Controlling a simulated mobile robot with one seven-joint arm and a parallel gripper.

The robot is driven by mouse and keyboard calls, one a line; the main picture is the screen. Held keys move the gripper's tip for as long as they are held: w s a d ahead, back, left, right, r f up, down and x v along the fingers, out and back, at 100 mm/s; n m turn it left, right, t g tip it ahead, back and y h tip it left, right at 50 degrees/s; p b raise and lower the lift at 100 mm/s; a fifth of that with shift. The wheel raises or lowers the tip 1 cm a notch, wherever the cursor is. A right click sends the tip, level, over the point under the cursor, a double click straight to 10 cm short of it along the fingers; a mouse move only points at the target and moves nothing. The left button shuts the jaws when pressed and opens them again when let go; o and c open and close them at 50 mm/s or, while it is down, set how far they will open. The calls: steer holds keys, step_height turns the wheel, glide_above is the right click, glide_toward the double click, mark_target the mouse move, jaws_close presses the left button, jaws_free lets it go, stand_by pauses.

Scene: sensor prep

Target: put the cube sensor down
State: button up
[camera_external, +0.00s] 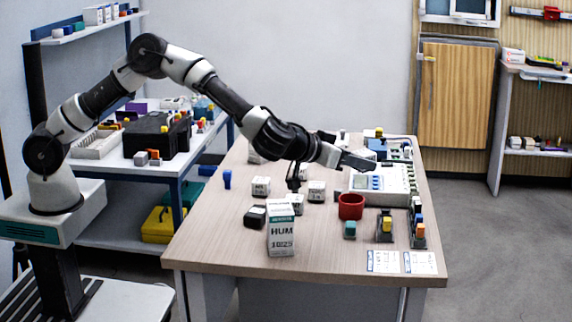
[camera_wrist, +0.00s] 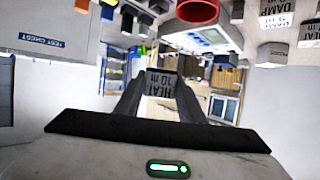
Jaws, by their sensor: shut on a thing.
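The cube sits between the two dark fingertips. In the external view my gripper (camera_external: 357,162) is stretched out level above the table (camera_external: 215,235), near the white device with blue parts (camera_external: 380,184). The held cube cannot be made out clearly there. Other labelled cubes stand on the table: one at left (camera_external: 261,187), one at right (camera_external: 317,191) and one between them (camera_external: 295,204).
A red cup (camera_external: 350,206) stands in front of the white device. A tall HUM box (camera_external: 281,230) and a dark-topped cube (camera_external: 254,217) stand nearer the front. Coloured switch-like parts (camera_external: 385,226) line the right side. The table's front left is bare.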

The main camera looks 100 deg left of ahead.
steer(key=n+b, duration=0.1)
glide_above(352, 254)
step_height(352, 254, down, 5)
steer(key=shift+g+y, duration=0.3)
steer(key=shift+y, duration=0.1)
step_height(352, 254, down, 10)
steer(key=b, duration=0.3)
steer(key=shift+d+r, duration=0.1)
steer(key=shift+r, duration=0.15)
steer(key=o, duration=1.1)
steer(key=shift+c, duration=0.2)
steer(key=shift+o, duration=0.4)
